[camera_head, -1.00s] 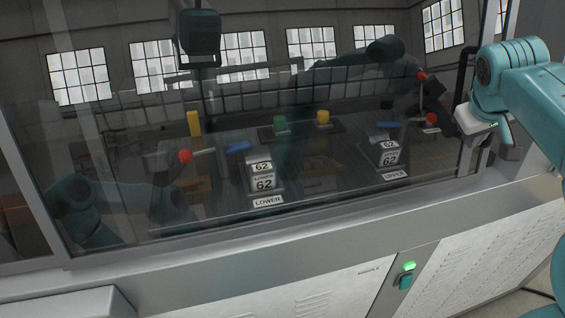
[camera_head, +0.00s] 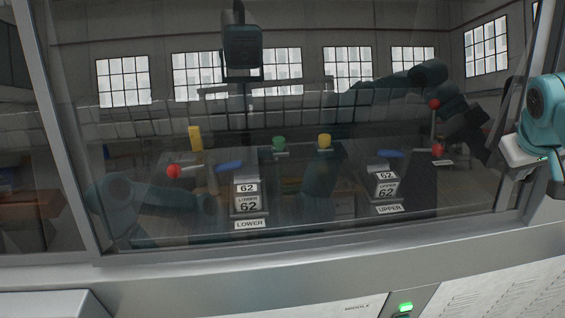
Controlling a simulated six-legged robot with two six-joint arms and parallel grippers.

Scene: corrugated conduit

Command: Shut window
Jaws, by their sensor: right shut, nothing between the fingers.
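The window (camera_head: 330,200) is a large glass pane in a grey metal frame, across the front of the machine. Its right edge lies close to the right-hand post, and I cannot tell whether a small gap is left. A dark upright handle (camera_head: 504,112) is near that edge. My right gripper (camera_head: 520,163) is shut and empty, in front of the window's right frame beside the handle. I cannot tell whether it touches the frame. My left gripper is not in view; teal arm shapes in the glass look like reflections.
Behind the glass are LOWER (camera_head: 250,224) and UPPER (camera_head: 389,209) labels, displays reading 62, red knobs (camera_head: 173,171), and green (camera_head: 279,143) and yellow (camera_head: 324,141) buttons. A grey ledge (camera_head: 300,262) runs below the window. A lit green switch (camera_head: 405,307) is on the white front panel.

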